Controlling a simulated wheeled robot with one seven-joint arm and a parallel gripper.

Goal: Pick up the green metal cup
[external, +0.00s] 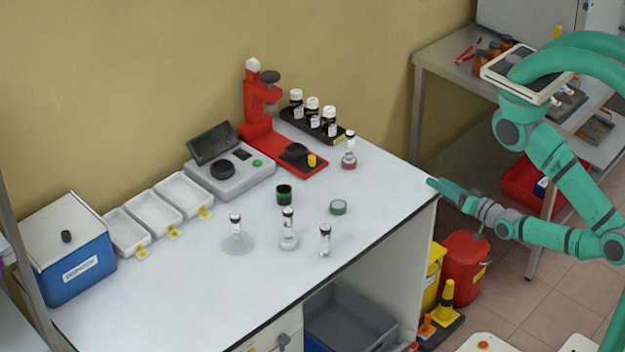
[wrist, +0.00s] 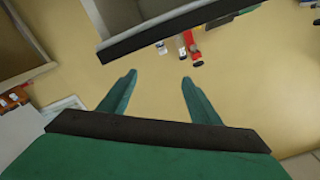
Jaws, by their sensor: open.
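The green metal cup (external: 284,194) stands upright on the white table, near the middle, with a dark inside. A low round green-rimmed piece (external: 338,207) lies to its right. My gripper (external: 433,182) is at the table's right corner, well to the right of the cup. In the wrist view my gripper (wrist: 157,80) shows two green fingers spread apart with nothing between them. I cannot make out the cup in the wrist view.
Glass flasks (external: 288,230) stand in front of the cup. A red stand (external: 258,125), a grey device (external: 230,176), a rack of dark bottles (external: 313,124) and white trays (external: 154,213) line the back. A blue box (external: 75,275) is far left.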

